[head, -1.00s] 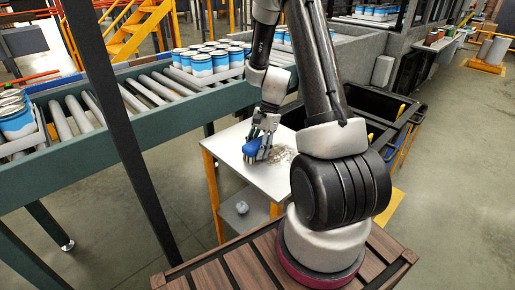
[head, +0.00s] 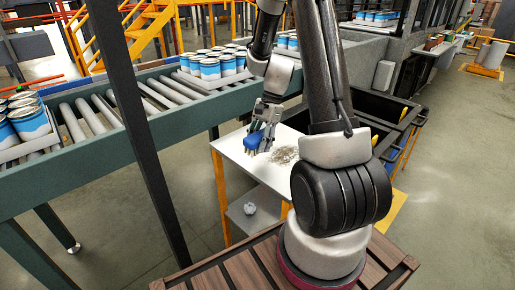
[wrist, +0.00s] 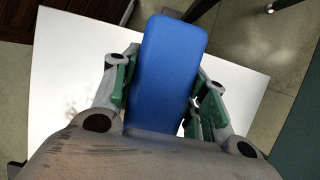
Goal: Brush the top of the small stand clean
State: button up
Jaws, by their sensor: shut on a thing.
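The small stand (head: 238,150) has a white top and yellow legs, and stands between the conveyor and my base. Grey-brown debris (head: 285,155) lies in a patch on its top, right of the brush. My gripper (head: 262,130) is shut on a blue brush (head: 253,141) over the left part of the top. The bristles point down; I cannot tell whether they touch the surface. In the wrist view the brush's blue back (wrist: 172,70) sits between the fingers, with the white top (wrist: 80,75) below and a dark smudge left of the brush.
A roller conveyor (head: 97,120) with trays of blue-and-white cans (head: 209,68) runs behind and left of the stand. A crumpled grey thing (head: 249,209) lies on the stand's lower shelf. Dark bins (head: 385,125) stand to the right. A dark post (head: 140,130) rises at left.

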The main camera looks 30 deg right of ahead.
jog(key=shift+r, duration=1.35)
